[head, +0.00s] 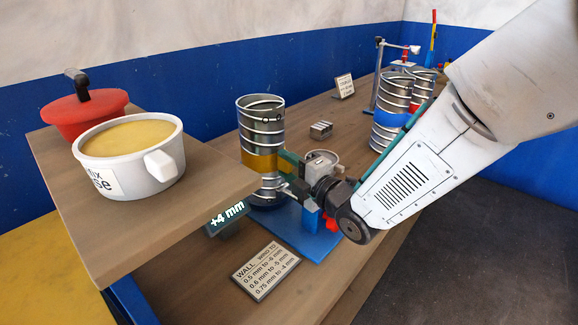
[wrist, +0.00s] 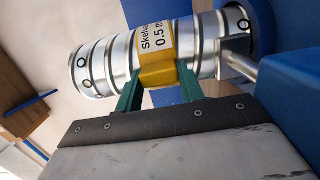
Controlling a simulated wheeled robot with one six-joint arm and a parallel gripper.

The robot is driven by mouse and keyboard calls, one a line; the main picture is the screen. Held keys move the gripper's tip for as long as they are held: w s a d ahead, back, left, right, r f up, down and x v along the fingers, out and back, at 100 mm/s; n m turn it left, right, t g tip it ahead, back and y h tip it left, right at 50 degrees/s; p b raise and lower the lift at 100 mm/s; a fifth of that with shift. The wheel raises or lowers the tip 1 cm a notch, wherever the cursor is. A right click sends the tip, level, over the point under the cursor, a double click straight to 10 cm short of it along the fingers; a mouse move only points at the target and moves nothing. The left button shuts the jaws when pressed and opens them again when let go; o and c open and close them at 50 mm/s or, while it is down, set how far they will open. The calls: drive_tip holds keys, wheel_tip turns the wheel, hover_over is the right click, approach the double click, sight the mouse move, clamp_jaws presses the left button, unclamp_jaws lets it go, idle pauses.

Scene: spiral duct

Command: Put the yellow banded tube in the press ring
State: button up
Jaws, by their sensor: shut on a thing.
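The yellow banded tube (head: 262,125) is a silver ribbed spiral duct. It stands about upright over a blue base plate (head: 318,243). My gripper (head: 286,166) is shut on its yellow band from the right. In the wrist view, the green fingers (wrist: 160,93) of my gripper clasp the band of the tube (wrist: 95,68), beside a label reading "0.5 m". The tube's lower end is near a blue round part (wrist: 262,15) and a metal bracket (wrist: 236,62). I cannot clearly make out the press ring, nor whether the tube's lower end sits in it.
A display (head: 227,217) reads "+4 mm". A sign (head: 265,270) lists wall thicknesses with "wind to" values. More ducts (head: 392,125) stand at the back right.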

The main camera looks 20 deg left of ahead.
drive_tip(key=shift+s+d+f, duration=0.1)
drive_tip(key=shift+f, duration=0.3)
drive_tip(key=o, duration=1.3)
drive_tip(key=shift+f, duration=0.2)
drive_tip(key=shift+s, duration=0.1)
drive_tip(key=shift+r, duration=0.4)
drive_tip(key=v, duration=1.1)
drive_tip(key=shift+d+r, duration=0.2)
drive_tip(key=shift+d, duration=0.2)
